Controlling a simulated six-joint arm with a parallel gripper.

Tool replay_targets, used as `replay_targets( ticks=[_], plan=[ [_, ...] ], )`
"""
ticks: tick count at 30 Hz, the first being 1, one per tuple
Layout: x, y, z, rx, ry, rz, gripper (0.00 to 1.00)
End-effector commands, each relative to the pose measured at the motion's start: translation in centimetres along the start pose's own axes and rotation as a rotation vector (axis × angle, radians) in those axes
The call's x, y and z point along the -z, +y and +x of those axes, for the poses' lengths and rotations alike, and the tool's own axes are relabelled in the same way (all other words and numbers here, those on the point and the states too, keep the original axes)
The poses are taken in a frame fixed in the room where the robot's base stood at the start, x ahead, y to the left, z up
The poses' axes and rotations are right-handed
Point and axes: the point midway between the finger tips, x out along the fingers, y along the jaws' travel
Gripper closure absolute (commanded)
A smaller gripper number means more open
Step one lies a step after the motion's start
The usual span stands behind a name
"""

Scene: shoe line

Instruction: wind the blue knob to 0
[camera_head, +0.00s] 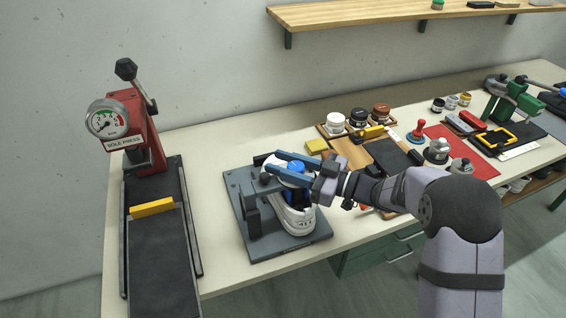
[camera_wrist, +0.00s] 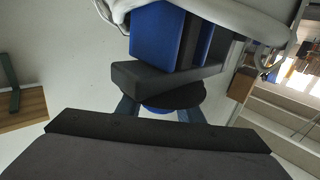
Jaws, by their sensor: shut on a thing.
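The blue knob (camera_head: 296,166) sits on top of the shoe-stretching fixture, above a white shoe (camera_head: 296,218) with a blue last in it. My gripper (camera_head: 278,167) comes in from the right, its two long fingers on either side of the knob and shut on it. The wrist view shows a dark disc with a blue edge (camera_wrist: 157,110) by the fingers, beside a blue block (camera_wrist: 157,36) and the pale shoe. No scale or number is readable at the knob, so its setting cannot be told.
The fixture's grey base plate (camera_head: 255,246) rests on the bench. A red sole press (camera_head: 143,125) with a gauge stands to the left, with a black track (camera_head: 160,261) in front. Jars (camera_head: 358,118), a red mat (camera_head: 473,160) and tools lie to the right. Bare bench separates fixture and press.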

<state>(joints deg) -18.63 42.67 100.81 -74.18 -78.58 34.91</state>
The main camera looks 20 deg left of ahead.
Motion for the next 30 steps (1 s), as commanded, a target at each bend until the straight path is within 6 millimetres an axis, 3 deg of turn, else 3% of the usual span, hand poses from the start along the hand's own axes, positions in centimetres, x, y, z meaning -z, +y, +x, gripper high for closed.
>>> replay_targets(
  ticks=[1,2,3,4,20,30],
  plan=[
    [0.13,0.03,0.01,-0.001,0.002,0.000,0.89],
    [0.13,0.03,0.01,-0.001,0.002,0.000,0.59],
    [0.13,0.03,0.00,-0.001,0.002,0.000,0.50],
    [0.12,0.03,0.00,-0.001,0.002,0.000,0.48],
    [0.02,-0.06,0.08,-0.023,0.002,0.002,0.48],
    [0.05,0.52,0.06,-0.202,0.002,0.002,0.48]
  ],
)
